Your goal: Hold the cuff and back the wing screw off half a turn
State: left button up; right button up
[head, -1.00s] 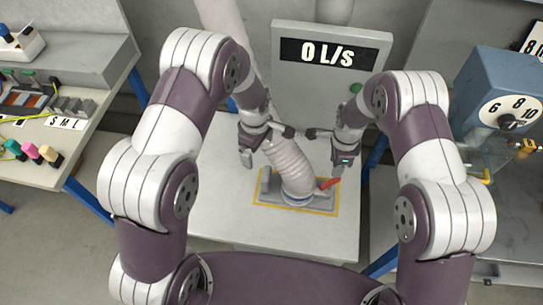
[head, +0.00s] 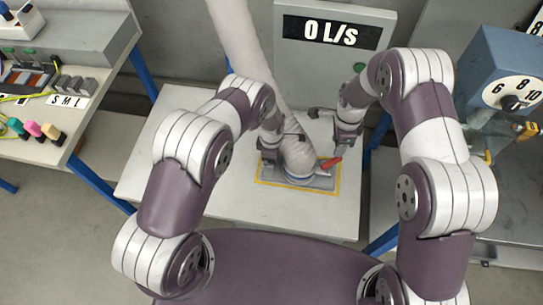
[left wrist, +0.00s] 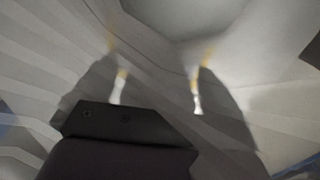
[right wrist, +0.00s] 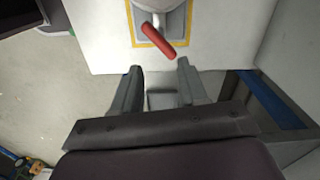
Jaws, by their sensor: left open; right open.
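The pale ribbed hose (head: 246,50) comes down to its cuff (head: 298,160), which sits on a grey plate (head: 322,184) outlined in yellow. A red bar (head: 331,163), seemingly the wing screw, sticks out at the cuff's right side. My left gripper (head: 270,162) is open at the cuff's left side; its fingers are partly hidden in the head view. In the left wrist view its open fingers (left wrist: 158,82) are close to pale ribbed surfaces. My right gripper (head: 345,146) is open and empty just above the red bar. In the right wrist view the bar (right wrist: 158,42) lies beyond the open fingertips (right wrist: 158,66).
The display panel (head: 332,31) behind the hose reads 0 L/s. A bench with colored plugs (head: 35,130) stands at the left. A blue box with a dial (head: 505,85) stands at the right. The white table (head: 165,160) is clear left of the plate.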

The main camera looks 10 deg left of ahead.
aim_at(332, 161)
pick_arm(q)
jog(key=shift+c, duration=0.3)
jog(key=c, duration=1.1)
pick_arm(e)
jog(key=shift+o, duration=0.2)
notch_tip(332, 161, down, 10)
jog(key=n, duration=0.6)
jog(key=shift+r, duration=0.2)
grip_shut()
